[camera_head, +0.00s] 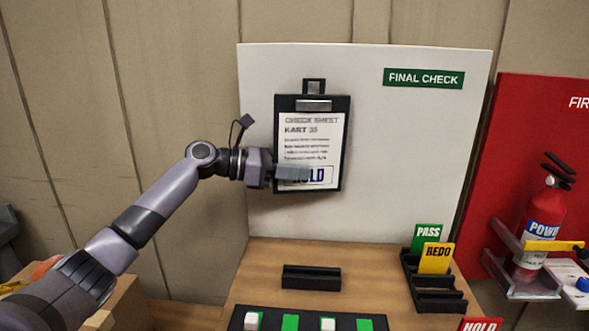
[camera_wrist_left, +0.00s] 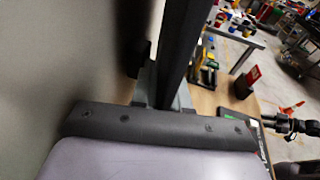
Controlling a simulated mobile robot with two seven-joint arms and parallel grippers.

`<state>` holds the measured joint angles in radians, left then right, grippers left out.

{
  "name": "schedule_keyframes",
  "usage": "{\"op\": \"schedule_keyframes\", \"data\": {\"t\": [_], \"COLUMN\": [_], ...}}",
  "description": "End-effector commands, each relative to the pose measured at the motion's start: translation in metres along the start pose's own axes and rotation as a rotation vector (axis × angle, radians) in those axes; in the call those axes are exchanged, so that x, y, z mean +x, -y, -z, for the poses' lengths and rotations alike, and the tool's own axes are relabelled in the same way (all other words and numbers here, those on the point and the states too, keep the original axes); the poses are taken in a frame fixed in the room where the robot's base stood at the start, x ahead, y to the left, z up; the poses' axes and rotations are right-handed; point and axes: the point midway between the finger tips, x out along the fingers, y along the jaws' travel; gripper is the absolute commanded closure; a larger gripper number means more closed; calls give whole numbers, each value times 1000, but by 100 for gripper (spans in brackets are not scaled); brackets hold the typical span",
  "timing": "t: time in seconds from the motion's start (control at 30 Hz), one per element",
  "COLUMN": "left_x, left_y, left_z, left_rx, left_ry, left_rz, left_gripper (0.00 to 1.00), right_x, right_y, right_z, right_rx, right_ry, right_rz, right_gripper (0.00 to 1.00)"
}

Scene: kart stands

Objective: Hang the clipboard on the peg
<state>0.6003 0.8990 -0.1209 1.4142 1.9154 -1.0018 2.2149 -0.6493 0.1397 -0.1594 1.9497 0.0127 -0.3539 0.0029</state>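The clipboard (camera_head: 340,140) is black with a white check sheet reading KART 35 and a HOLD mark. It is upright in front of the white FINAL CHECK board (camera_head: 420,150). My left gripper (camera_head: 292,174) is at its lower left, one finger across the sheet's front. In the left wrist view the clipboard shows edge-on as a dark bar (camera_wrist_left: 186,45) between the fingers, so the gripper is shut on it. The clipboard's top tab (camera_head: 314,87) is in view; I cannot make out the peg. My right gripper cannot be made out clearly.
On the wooden bench (camera_head: 250,265) are a black slotted block (camera_head: 311,278), a black rack (camera_head: 438,300) with PASS and REDO cards (camera_head: 435,258), and a tray with green pads (camera_head: 290,322). A fire extinguisher (camera_head: 540,225) stands at the right. A dark arm-like shape (camera_wrist_left: 285,125) shows in the wrist view.

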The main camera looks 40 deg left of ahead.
Motion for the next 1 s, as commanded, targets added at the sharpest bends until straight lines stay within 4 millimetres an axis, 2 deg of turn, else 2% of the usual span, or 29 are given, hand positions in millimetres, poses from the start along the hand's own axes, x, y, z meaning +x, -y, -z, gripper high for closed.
{"op": "schedule_keyframes", "data": {"t": [0.03,0.1,0.3,0.5,0.7,1.0], "left_x": [-4,-10,-44,-67,-76,-76], "left_y": [-7,-7,-4,2,5,6], "left_z": [8,8,4,0,-4,-4], "left_rx": [-9,-8,-1,3,6,7], "left_ry": [-10,-11,-7,-1,2,3], "left_rz": [-25,-26,-26,-11,-5,-3], "left_gripper": [60,58,58,58,58,58], "right_x": [1,2,7,11,11,11], "right_y": [0,0,-1,1,1,0], "right_z": [-1,-3,-10,-14,-15,-15], "right_rx": [0,0,0,2,2,0], "right_ry": [0,0,1,0,0,1], "right_rz": [0,0,-1,1,0,0], "right_gripper": [57,57,57,57,57,57]}}
